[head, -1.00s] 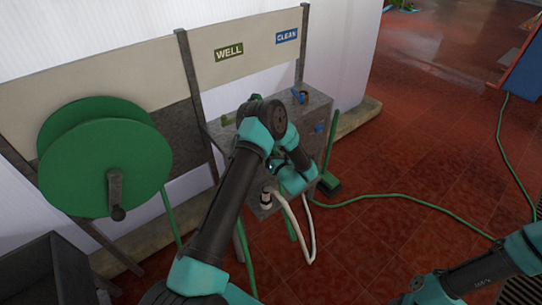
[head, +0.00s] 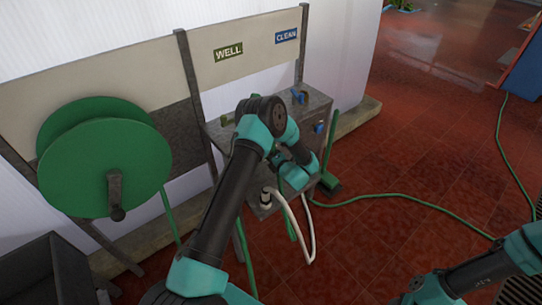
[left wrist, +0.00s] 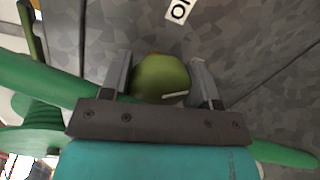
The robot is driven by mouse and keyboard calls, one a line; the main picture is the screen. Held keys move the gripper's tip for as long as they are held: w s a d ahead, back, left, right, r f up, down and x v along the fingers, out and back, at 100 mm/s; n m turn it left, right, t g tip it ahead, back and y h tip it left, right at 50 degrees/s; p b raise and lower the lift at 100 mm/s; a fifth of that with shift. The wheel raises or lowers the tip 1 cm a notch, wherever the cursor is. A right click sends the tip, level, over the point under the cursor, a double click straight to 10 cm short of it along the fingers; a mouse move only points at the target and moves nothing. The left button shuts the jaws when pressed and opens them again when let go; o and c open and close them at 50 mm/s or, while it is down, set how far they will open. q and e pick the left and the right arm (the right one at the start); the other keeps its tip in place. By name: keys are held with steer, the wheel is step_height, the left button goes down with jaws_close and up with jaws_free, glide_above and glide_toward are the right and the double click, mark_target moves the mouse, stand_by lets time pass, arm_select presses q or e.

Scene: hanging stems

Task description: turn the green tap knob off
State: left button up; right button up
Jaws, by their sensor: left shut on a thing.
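The round green tap knob (left wrist: 160,72) shows in the left wrist view, against a grey metal panel. A pale pointer line on its near face lies almost level in the picture. My left gripper (left wrist: 162,80) has one finger on each side of the knob and is shut on it. In the head view my left arm hides the knob and the fingers. My right arm shows at the lower right, but its gripper is out of view.
The grey tap stand (head: 222,137) has a blue handle (head: 298,96) on top and a blue knob (head: 318,127) on its front. A green hose reel (head: 95,160) stands left. A white hose (head: 307,230) hangs below; a green hose (head: 400,195) crosses the floor.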

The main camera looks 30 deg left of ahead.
arm_select(q)
steer(key=m+g, duration=0.1)
steer(key=m, duration=0.4)
steer(key=shift+f, duration=0.2)
steer(key=shift+s+m+g+y, duration=0.1)
steer(key=shift+m+g+y, duration=0.2)
steer(key=o, duration=0.9)
steer(key=shift+d+r, duration=0.1)
steer(key=v, duration=1.7)
steer(key=shift+s, duration=0.1)
